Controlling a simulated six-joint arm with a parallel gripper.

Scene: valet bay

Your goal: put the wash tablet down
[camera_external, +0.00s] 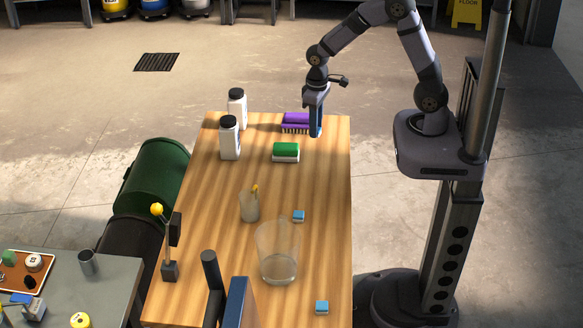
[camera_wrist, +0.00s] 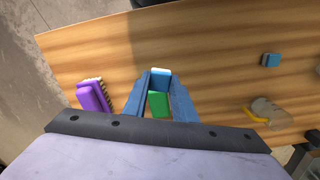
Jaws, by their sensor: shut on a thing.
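My gripper (camera_external: 316,132) is over the far right part of the wooden table, just right of the purple brush in the outside view. In the wrist view my gripper (camera_wrist: 160,88) is shut on a small blue and white wash tablet (camera_wrist: 160,79), which sits between the blue fingertips. The held tablet cannot be made out in the outside view. A green sponge (camera_wrist: 158,104) shows between the fingers, nearer the wrist in the picture. How far the tablet is above the table is hard to tell.
The table (camera_external: 205,225) holds a purple brush (camera_external: 296,120), the green sponge (camera_external: 286,150), two white bottles (camera_external: 229,145), a small cup (camera_external: 249,208) with a yellow item, a large clear glass (camera_external: 278,255) and two more blue tablets (camera_external: 299,216). The table's right edge is close to my gripper.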

